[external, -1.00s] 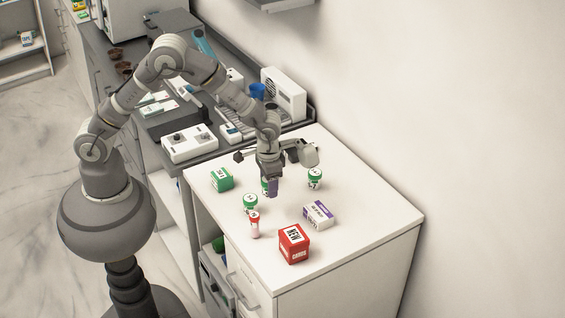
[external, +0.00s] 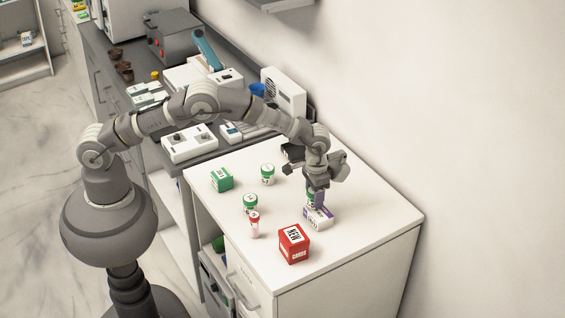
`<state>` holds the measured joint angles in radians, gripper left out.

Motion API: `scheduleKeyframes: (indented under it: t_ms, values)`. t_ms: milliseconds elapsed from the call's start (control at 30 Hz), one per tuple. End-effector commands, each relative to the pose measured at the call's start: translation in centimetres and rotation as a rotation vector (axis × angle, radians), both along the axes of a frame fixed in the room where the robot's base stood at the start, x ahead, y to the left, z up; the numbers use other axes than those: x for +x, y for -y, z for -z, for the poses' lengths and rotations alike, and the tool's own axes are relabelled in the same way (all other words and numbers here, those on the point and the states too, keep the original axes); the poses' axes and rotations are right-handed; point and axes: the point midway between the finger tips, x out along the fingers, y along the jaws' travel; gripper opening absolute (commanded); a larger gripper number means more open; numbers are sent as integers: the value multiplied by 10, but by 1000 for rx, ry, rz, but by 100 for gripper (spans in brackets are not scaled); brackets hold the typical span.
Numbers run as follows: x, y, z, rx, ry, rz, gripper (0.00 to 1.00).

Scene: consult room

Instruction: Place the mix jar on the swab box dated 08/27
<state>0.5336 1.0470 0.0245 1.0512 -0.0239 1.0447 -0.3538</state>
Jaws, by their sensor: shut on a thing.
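My gripper (external: 315,201) is shut on a small jar (external: 310,197) with green on it, mostly hidden by the fingers. The jar is at the top of a white and purple box (external: 321,220) on the white counter; I cannot tell if they touch. The box's print is too small to read, so I cannot confirm the date 08/27. Two other white jars with green lids stand upright on the counter, one at the back (external: 268,174) and one nearer (external: 250,203). The held jar's label is not readable.
A red box marked NEW (external: 294,244) stands at the front of the white counter (external: 370,219). A red-capped tube (external: 255,225) stands left of it, and a green box (external: 221,180) is at the left edge. The counter's right side is clear.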

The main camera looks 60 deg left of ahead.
Motion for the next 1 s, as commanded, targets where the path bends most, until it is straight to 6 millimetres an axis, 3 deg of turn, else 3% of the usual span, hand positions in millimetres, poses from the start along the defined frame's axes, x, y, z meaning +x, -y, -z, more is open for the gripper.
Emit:
scheduleKeyframes:
  t_ms: [233,267,367,733,867,1000]
  values:
    - [0,0,2,0,1,0,19]
    - [0,0,2,0,1,0,52]
    - [0,0,1,0,1,0,75]
    - [0,0,-5,0,1,0,75]
    - [1,0,-27,-3,4,0,75]
    - [1,0,-62,-3,4,0,75]
